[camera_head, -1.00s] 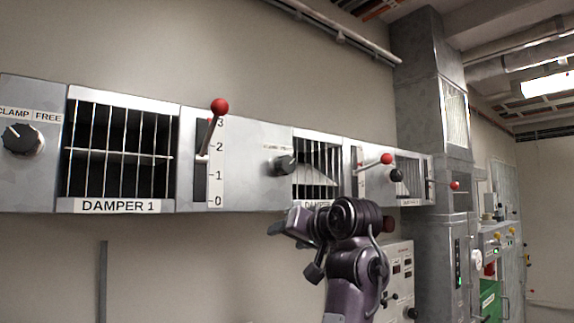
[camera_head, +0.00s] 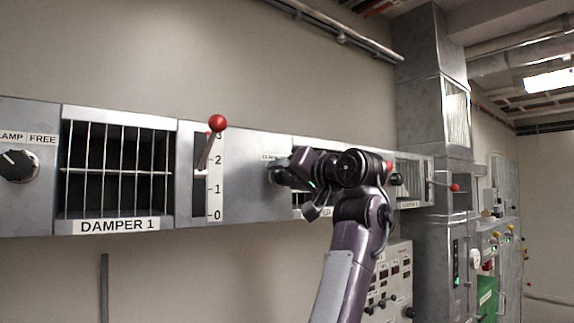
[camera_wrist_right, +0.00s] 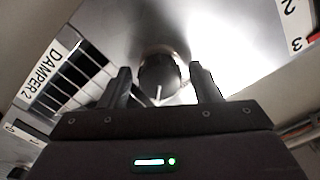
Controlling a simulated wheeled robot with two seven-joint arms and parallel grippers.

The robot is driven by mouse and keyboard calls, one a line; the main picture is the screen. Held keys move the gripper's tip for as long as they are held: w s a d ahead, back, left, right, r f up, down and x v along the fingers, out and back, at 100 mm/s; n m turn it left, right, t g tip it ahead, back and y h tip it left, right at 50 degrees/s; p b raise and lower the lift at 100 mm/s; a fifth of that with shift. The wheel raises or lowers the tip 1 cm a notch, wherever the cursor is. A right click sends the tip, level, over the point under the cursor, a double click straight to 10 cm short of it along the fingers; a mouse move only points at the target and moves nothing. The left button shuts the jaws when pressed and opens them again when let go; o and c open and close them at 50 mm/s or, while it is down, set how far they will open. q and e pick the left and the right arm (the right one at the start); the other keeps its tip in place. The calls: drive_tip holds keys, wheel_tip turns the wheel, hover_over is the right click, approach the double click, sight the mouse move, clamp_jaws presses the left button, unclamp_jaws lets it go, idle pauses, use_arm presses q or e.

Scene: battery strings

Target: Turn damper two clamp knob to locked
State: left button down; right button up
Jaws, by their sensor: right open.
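The damper two clamp knob (camera_wrist_right: 158,78) is a dark round knob on a grey metal panel. In the right wrist view it sits between the two fingers of my right gripper (camera_wrist_right: 163,88), which is open; I cannot tell whether either finger touches it. In the head view my right gripper (camera_head: 283,176) is at the panel and covers most of the knob. The damper 2 grille (camera_wrist_right: 75,80) and its label (camera_wrist_right: 42,72) are beside it in the wrist view. My left gripper is not in view.
Damper 1 (camera_head: 118,168) has a grille, a red-ball lever (camera_head: 217,123) and its own clamp knob (camera_head: 17,166) to the left. Another red-ball lever (camera_head: 455,188) is at the right. A control cabinet (camera_head: 392,275) stands below.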

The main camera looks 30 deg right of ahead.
drive_tip(key=shift+w, duration=0.2)
drive_tip(key=c, duration=1)
drive_tip(key=shift+o, duration=0.2)
drive_tip(key=shift+f, duration=0.1)
